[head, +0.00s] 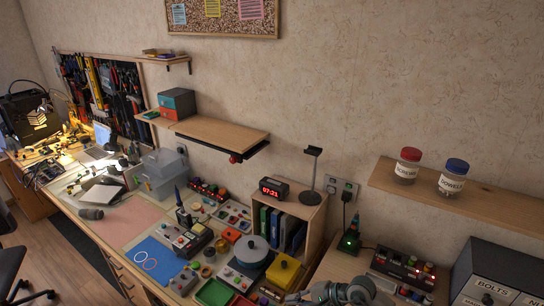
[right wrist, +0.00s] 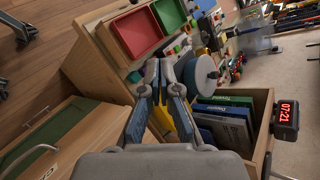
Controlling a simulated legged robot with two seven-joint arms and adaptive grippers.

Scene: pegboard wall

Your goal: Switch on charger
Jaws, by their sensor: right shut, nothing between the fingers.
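The charger (head: 349,239) is a small black block with a glowing green light. It sits on the wooden surface against the wall in the head view, right of the binder shelf. A black cable runs up from it to a wall socket plate (head: 341,188). My right gripper (head: 340,292) is at the bottom edge of the head view, nearer than the charger and apart from it. In the right wrist view its fingers (right wrist: 162,68) come together, shut and empty, over the bench. The charger does not show in the right wrist view. My left gripper is not in view.
A black panel with red lights (head: 403,268) stands right of the charger. Binders (head: 281,230) fill a wooden shelf (head: 314,222) with a clock (head: 274,190) and a lamp stand (head: 310,178) on top. Grey bolt drawers (head: 508,265) are far right. A wall shelf (head: 475,200) holds two jars.

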